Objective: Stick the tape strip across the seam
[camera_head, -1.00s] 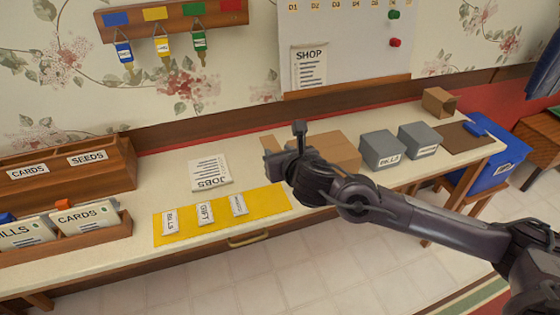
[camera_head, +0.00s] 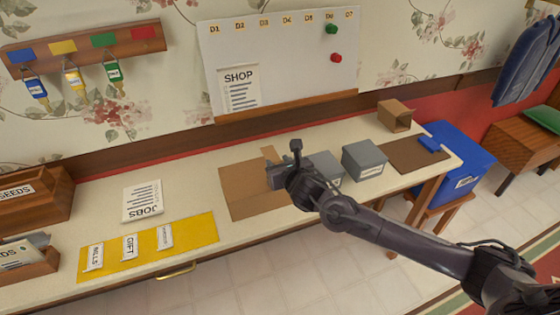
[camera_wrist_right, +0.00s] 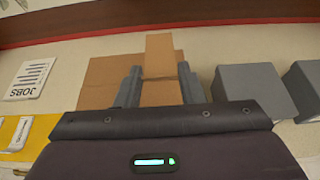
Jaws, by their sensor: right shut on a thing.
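A flat brown cardboard piece (camera_head: 240,192) lies on the table; it also shows in the right wrist view (camera_wrist_right: 105,72). My right gripper (camera_head: 274,176) is over its right part, shut on a tan tape strip (camera_head: 269,153). In the right wrist view the strip (camera_wrist_right: 159,55) stands out beyond the fingers (camera_wrist_right: 160,88), over the cardboard and past its far edge. A thin dark line crosses near the fingertips; I cannot tell whether it is the seam. Whether the strip touches the cardboard is unclear. My left gripper is not in view.
Two grey boxes (camera_head: 364,160) stand close right of my right gripper. Farther right are a brown mat (camera_head: 410,157), a small open carton (camera_head: 394,115) and a blue bin (camera_head: 462,160). A yellow mat (camera_head: 200,238) with labelled cards and a JOBS sheet (camera_head: 142,202) lie left.

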